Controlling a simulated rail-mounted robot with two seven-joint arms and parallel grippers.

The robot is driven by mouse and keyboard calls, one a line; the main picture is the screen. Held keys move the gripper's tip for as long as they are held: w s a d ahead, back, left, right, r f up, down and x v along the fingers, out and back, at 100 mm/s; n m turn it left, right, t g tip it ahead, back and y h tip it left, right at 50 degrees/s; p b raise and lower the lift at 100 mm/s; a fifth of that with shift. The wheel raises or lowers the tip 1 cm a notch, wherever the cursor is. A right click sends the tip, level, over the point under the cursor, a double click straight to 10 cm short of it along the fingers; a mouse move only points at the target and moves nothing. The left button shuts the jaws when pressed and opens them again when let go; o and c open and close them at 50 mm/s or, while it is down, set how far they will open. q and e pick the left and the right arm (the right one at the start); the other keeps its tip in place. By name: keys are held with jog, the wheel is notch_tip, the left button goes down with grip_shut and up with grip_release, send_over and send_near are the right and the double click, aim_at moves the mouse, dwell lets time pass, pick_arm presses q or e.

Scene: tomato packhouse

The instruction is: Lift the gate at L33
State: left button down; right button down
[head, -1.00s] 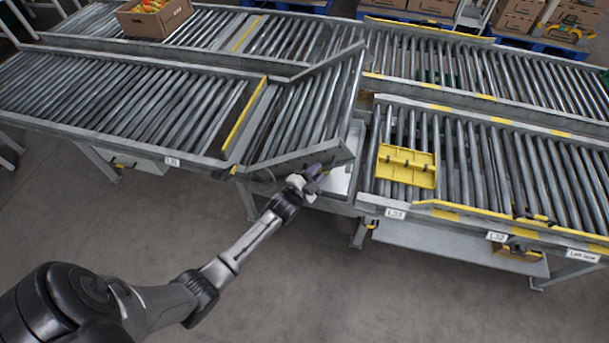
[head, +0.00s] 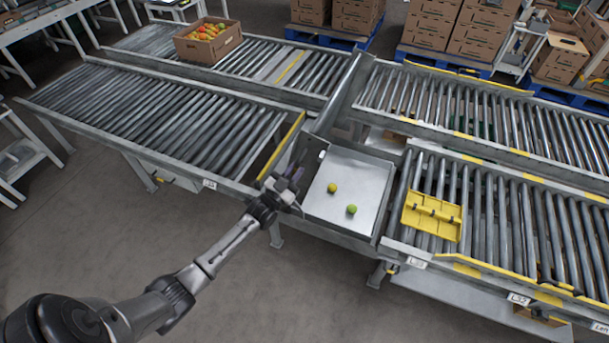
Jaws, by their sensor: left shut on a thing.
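The gate (head: 336,98) is a grey hinged conveyor section, raised steeply and seen nearly edge-on in the gap between the left and right roller beds. The label that appears to read L33 (head: 416,262) is on the front rail just right of this gap. My left gripper (head: 288,184) is shut at the near lower end of the gate, on its edge; the fingers partly hide the contact. Below the gap, a pale metal pan (head: 335,208) is uncovered. A yellow tomato (head: 333,188) and a green tomato (head: 351,210) lie in it. My right gripper is out of view.
A yellow bracket-like tray (head: 431,216) lies on the right rollers. A cardboard box of tomatoes (head: 208,48) stands on the back left conveyor. Stacked cartons (head: 435,25) on blue pallets stand behind. The floor in front is clear.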

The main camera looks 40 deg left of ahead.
pick_arm(q)
jog(key=shift+s+a, duration=0.15)
jog(key=shift+a, duration=0.2)
jog(key=c, duration=1.2)
grip_release()
jog(key=shift+c, duration=0.2)
jog(key=shift+o, duration=0.5)
jog(key=shift+s, duration=0.15)
jog(key=p+v, duration=0.1)
jog(key=v, duration=1.2)
jog(key=shift+s, duration=0.25)
